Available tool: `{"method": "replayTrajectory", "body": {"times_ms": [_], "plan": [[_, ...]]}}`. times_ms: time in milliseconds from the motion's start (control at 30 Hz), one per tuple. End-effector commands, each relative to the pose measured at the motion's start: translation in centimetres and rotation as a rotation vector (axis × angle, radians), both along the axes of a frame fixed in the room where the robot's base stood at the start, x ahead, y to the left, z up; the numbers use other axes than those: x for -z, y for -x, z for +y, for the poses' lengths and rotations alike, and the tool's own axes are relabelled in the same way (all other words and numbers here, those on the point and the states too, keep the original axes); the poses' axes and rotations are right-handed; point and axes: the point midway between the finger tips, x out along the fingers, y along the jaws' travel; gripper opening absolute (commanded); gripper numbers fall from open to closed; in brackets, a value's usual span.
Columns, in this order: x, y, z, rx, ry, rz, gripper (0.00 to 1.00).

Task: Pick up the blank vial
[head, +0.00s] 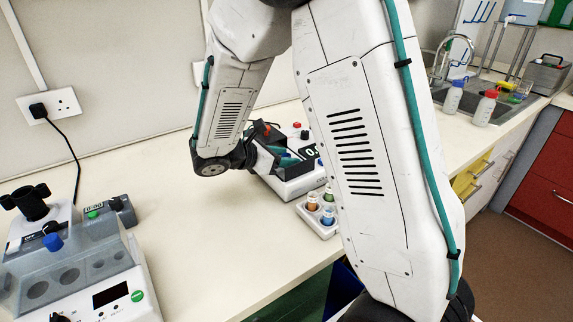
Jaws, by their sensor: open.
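A small white rack (309,222) stands near the bench's front edge, partly hidden by my arm. It holds small vials: an orange one (312,203), a blue one (327,216) and a green one (328,194). I cannot tell from this view which vial, if any, is the blank one. My gripper (285,150) is at the end of my bent arm, above a white instrument and behind the rack. It is open and apart from the visible vials. Its fingertips are small and partly lost against the instrument.
The white instrument with a dark display (309,152) stands directly behind the rack. A grey-lidded device (75,262) fills the front left. Red-capped (487,105) and blue-capped bottles (453,97) stand by the sink. The bench (190,235) between the devices is clear.

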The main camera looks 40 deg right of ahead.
Motion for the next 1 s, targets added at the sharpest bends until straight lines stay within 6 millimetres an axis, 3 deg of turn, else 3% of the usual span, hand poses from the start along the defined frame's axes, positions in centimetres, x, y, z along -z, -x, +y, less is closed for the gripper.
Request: {"method": "replayTrajectory", "body": {"times_ms": [333,500,833,1000], "plan": [[0.3,0.0,-0.8,0.000,0.000,-0.001,0.45],[0.3,0.0,-0.8,0.000,0.000,-0.001,0.00],[-0.1,0.0,-0.8,0.001,-0.001,-0.002,0.00],[-2.6,0.0,-0.7,0.000,-0.002,-0.005,0.00]]}}
